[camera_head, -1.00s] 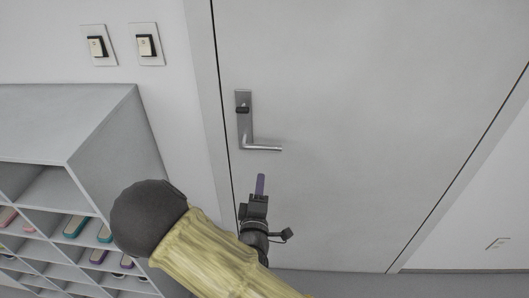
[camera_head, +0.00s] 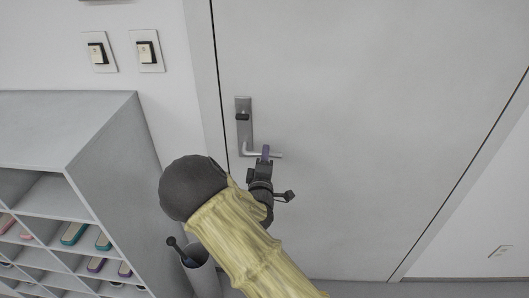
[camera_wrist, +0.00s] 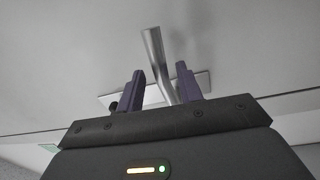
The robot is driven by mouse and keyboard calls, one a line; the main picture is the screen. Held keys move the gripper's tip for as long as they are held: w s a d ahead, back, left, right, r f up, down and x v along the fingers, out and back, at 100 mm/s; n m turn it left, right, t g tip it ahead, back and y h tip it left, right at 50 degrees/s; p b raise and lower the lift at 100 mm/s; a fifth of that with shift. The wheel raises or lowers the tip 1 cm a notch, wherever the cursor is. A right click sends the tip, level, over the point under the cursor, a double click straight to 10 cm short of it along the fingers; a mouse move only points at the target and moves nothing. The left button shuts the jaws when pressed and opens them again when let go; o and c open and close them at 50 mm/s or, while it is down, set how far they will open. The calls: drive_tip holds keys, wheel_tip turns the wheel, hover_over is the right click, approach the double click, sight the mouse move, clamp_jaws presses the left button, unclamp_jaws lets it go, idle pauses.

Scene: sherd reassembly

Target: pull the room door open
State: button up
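The room door (camera_head: 370,110) is a plain pale panel that looks shut in its frame. Its metal lever handle (camera_head: 250,150) sticks out to the right from an upright plate (camera_head: 243,115) near the door's left edge. My gripper (camera_head: 266,150) is at the lever, with a purple fingertip over its middle in the head view. In the wrist view my gripper (camera_wrist: 160,69) has its two purple fingers apart. The lever (camera_wrist: 155,50) passes between them in the picture, nearer the right finger, with gaps showing. I cannot tell whether a finger touches it.
A grey shelf unit (camera_head: 115,150) with shoes in its cubbies stands left of the door. A bin (camera_head: 203,278) with a dark handle in it stands between the shelf and door. Two light switches (camera_head: 122,52) are on the wall above.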

drive_tip(key=shift+w+r, duration=0.1)
drive_tip(key=shift+w, duration=0.75)
clamp_jaws()
